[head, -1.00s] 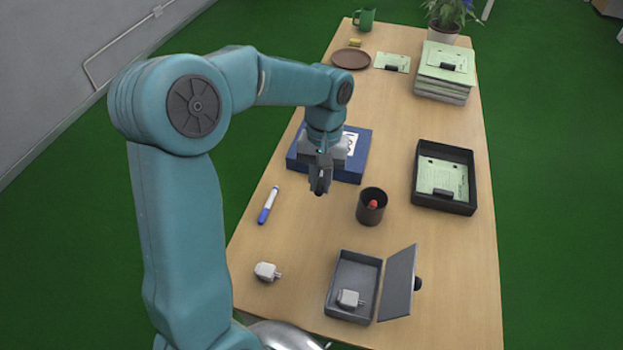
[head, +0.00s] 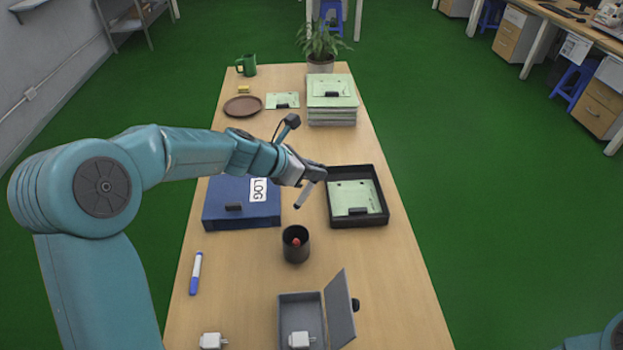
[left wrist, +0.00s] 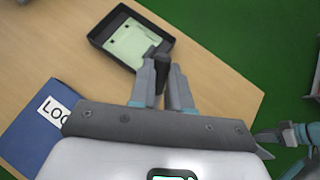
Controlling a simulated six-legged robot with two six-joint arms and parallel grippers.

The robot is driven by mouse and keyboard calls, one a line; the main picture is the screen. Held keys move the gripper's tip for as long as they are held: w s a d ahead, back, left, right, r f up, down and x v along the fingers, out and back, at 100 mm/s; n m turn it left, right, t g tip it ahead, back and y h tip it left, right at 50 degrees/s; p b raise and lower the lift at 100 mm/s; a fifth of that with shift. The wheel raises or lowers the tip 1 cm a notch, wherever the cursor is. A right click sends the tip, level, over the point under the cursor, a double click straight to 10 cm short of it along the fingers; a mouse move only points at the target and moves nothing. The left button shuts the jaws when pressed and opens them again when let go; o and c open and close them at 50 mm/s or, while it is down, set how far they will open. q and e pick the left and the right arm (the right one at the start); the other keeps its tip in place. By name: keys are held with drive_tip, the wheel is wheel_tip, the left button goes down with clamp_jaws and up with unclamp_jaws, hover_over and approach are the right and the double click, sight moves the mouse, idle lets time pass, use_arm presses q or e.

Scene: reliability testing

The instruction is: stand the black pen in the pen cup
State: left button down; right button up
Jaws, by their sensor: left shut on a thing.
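My left gripper (head: 309,178) is shut on the black pen (head: 304,194), a light-bodied marker with a dark end. The pen hangs tilted in the air, its dark lower end down and to the left. In the left wrist view the pen's dark end (left wrist: 160,66) shows between the fingers (left wrist: 160,88). The pen cup (head: 296,250), dark and round, stands upright on the table below the pen, nearer the front. A red-ended pen (head: 296,242) is inside it. The held pen is apart from the cup.
A blue LOG binder (head: 240,214) lies left of the gripper and a black tray (head: 376,219) with papers lies right. A blue-ended marker (head: 196,272) lies at front left. A grey box (head: 287,317) with its lid open and a white plug (head: 212,341) are in front.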

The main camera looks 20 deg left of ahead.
sight(298, 200)
use_arm(q)
drive_tip(key=shift+w+a+f+n+t, duration=0.15)
drive_tip(key=shift+f+n+t, duration=0.15)
drive_tip(key=shift+f+t, duration=0.2)
drive_tip(key=shift+f+t+p, duration=0.4)
drive_tip(key=shift+f+p, duration=0.05)
drive_tip(key=shift+f+h, duration=0.15)
drive_tip(key=shift+h, duration=0.15)
drive_tip(key=shift+t+h, duration=0.3)
drive_tip(key=shift+t, duration=0.2)
drive_tip(key=shift+s+a+f+b, duration=0.2)
drive_tip(key=shift+s+f+b, duration=0.15)
drive_tip(key=shift+f+b, duration=0.5)
drive_tip(key=shift+s+a+f+b, duration=0.2)
drive_tip(key=shift+s+f+b, duration=0.25)
drive_tip(key=shift+f, duration=0.75)
drive_tip(key=shift+s+a+f+b, duration=0.25)
drive_tip(key=shift+f+b, duration=0.45)
drive_tip(key=shift+f, duration=0.35)
drive_tip(key=f+b, duration=0.1)
drive_tip(key=s+f+b, duration=0.1)
drive_tip(key=f+b, duration=0.1)
drive_tip(key=s+a+f+b, duration=0.1)
drive_tip(key=b, duration=0.1)
drive_tip(key=shift+f, duration=0.4)
drive_tip(key=c, duration=1)
unclamp_jaws()
